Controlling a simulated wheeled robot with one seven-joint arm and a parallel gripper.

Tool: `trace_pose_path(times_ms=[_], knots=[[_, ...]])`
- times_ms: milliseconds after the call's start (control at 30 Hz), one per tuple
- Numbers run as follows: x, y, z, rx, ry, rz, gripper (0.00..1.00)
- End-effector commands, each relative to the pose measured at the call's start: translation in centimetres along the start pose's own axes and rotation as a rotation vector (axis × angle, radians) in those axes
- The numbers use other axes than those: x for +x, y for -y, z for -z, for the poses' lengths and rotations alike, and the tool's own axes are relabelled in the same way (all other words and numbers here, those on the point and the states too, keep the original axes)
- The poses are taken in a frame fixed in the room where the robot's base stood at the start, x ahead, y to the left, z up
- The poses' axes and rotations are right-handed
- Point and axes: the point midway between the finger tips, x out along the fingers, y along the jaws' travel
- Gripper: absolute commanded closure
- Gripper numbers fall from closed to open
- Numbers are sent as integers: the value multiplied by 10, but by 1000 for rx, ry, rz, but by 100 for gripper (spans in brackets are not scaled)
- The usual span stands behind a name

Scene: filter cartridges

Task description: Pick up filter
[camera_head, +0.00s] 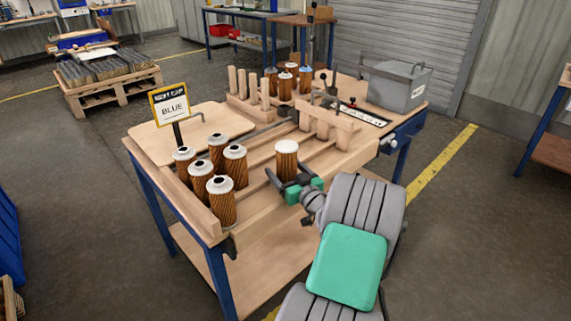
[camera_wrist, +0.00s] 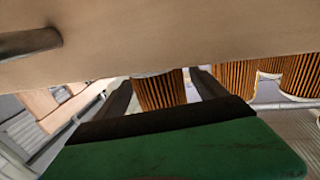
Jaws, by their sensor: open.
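A single orange-brown pleated filter (camera_head: 287,162) with a plain white top stands upright on the workbench, apart from the others. My gripper (camera_head: 289,180) is low at this filter, on the side nearest me. In the wrist view the two dark fingers of my gripper (camera_wrist: 163,88) are open, one on each side of the filter (camera_wrist: 160,90). The filter's far end is hidden there. Several more filters (camera_head: 221,200) with white tops and dark centres stand in a group at the bench's left.
Wooden pegs (camera_head: 253,88) and several brown filters (camera_head: 285,86) stand at the back. A grey box (camera_head: 398,88) sits at the back right, with a wooden fixture (camera_head: 326,125) before it.

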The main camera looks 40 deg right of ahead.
Motion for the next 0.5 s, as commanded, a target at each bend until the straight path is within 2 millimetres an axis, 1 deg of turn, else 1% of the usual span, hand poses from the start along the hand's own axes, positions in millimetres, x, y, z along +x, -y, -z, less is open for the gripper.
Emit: trace_pose_path(times_ms=[33,100,167,333,500], knots=[[9,2,-1,-1,2,4,19],[17,2,-1,0,2,3,19],[20,2,-1,0,1,2,19],[20,1,-1,1,1,1,19],[20,1,-1,1,1,1,32]])
